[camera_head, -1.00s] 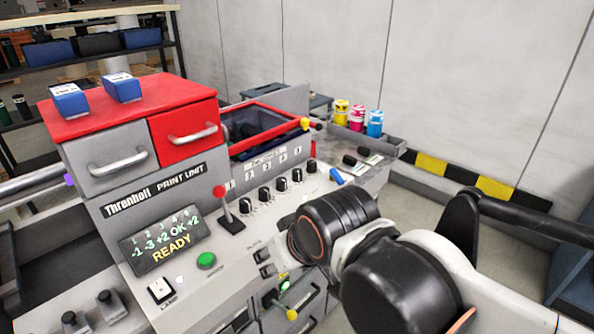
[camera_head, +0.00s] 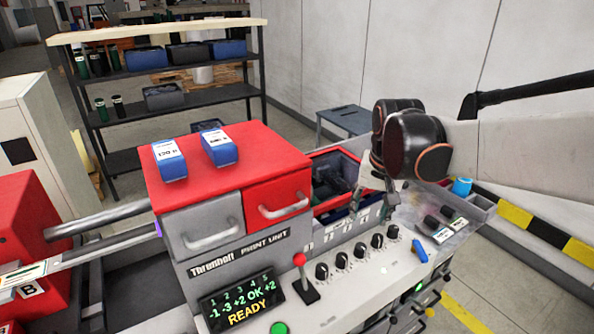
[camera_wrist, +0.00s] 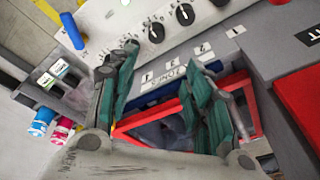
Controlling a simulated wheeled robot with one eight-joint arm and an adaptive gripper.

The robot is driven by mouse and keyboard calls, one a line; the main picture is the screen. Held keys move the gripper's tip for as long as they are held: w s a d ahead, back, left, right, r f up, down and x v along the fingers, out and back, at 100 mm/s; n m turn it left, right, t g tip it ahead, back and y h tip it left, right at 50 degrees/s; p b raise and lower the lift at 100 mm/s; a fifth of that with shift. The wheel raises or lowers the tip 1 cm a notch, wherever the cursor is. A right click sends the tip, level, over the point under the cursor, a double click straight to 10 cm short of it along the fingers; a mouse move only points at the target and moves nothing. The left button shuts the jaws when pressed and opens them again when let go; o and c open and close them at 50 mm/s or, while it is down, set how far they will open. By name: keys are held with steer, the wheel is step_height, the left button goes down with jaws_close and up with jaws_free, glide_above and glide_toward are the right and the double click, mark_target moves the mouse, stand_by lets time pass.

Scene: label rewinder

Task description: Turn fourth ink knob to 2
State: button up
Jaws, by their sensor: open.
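A row of black ink knobs runs along the sloped white panel; the fourth ink knob (camera_head: 377,241) is second from the right end. The display (camera_head: 238,300) shows numbers 1 to 5 above -1, -3, +2, OK, +2, with READY below. My gripper (camera_head: 390,196) is open and empty, above the panel's back right side, behind the knob row and apart from it. In the wrist view its green-padded fingers (camera_wrist: 160,60) are spread over the numbered label strip (camera_wrist: 171,64). Several knobs show beyond them there; a finger partly blocks the row, so I cannot tell which is fourth.
A red-handled lever (camera_head: 302,272) stands left of the knobs. A blue switch (camera_head: 419,251) is at their right. The red-framed opening (camera_head: 335,207) lies behind the panel, beside red and grey drawers (camera_head: 278,207). Ink pots (camera_wrist: 43,121) stand in a tray.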

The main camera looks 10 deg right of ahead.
mark_target(378, 236)
steer(key=w+d+f+m+g+p, duration=0.2)
steer(key=w+d+m+g+p, duration=0.15)
steer(key=w+d, duration=0.35)
steer(key=shift+t, duration=0.45)
steer(key=f, duration=0.4)
steer(key=s+f, duration=0.1)
steer(key=f, duration=0.4)
steer(key=f+b, duration=0.1)
steer(key=f, duration=0.3)
steer(key=shift+s+d+f, duration=0.2)
steer(key=shift+f, duration=0.1)
steer(key=c, duration=1.1)
